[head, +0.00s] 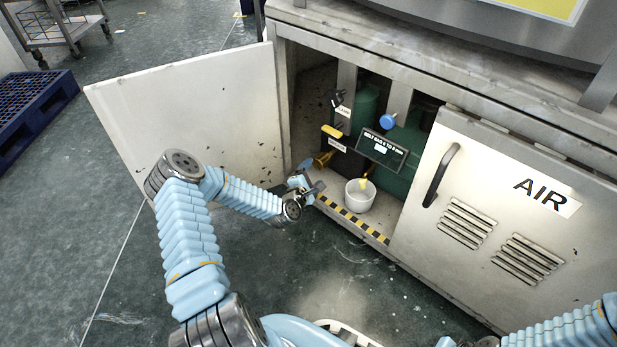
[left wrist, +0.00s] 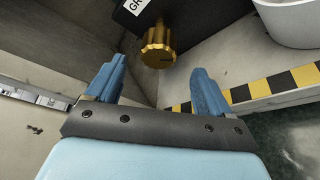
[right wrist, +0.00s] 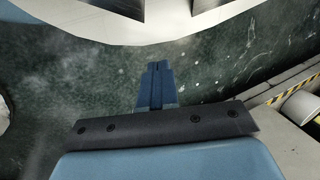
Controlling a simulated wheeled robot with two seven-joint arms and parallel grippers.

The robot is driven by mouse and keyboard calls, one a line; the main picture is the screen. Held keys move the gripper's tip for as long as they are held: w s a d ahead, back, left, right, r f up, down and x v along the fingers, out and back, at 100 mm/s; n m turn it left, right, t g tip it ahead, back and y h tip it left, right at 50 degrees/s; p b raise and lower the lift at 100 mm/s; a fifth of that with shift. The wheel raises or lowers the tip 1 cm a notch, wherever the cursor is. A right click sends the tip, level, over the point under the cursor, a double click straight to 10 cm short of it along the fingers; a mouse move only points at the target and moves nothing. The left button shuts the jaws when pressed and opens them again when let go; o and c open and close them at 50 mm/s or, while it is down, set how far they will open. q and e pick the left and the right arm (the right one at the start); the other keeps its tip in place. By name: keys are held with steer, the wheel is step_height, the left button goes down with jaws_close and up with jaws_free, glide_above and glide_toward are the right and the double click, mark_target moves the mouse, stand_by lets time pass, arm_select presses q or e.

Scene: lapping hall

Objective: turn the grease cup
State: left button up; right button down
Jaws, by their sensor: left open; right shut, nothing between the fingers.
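The grease cup (head: 322,160) is a brass knurled knob low on a dark box inside the open cabinet. It also shows in the left wrist view (left wrist: 158,48), beyond my fingertips and roughly between them. A partly cut-off label starting "GR" sits beside it. My left gripper (head: 314,187) is at the cabinet opening, just below and in front of the grease cup. In the left wrist view its blue fingers (left wrist: 159,72) are spread and empty, apart from the cup. My right gripper (right wrist: 157,66) is shut and empty above the green floor, away from the cabinet's inside.
A white cup-like container (head: 360,197) stands on the cabinet floor right of my left gripper. A yellow-black striped edge (head: 352,220) runs along the sill. The open door (head: 195,125) is at left, the AIR door (head: 500,215) at right. A sign (head: 383,149) and blue knob (head: 388,121) are above.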

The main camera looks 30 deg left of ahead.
arm_select(q)
steer(key=shift+v, duration=1.85)
steer(key=shift+d, duration=0.1)
steer(key=s+d+f+m+g+h, duration=0.1)
steer(key=d+f+m+g+h, duration=0.2)
steer(key=d+m, duration=0.5)
steer(key=s+d+f+m+g+h, duration=0.2)
steer(key=s+d+m+g, duration=0.25)
steer(key=s+d, duration=0.35)
steer(key=s+d+f+m+g+h, duration=0.2)
steer(key=s+d+f+m+g, duration=0.1)
steer(key=s+d+m, duration=0.5)
steer(key=s+d+m+g, duration=0.3)
steer(key=s+m+g, duration=0.1)
steer(key=s, duration=0.5)
step_height(320, 180, up, 15)
steer(key=p, duration=1.5)
step_height(320, 180, down, 18)
steer(key=b, duration=1.8)
steer(key=shift+a, duration=0.15)
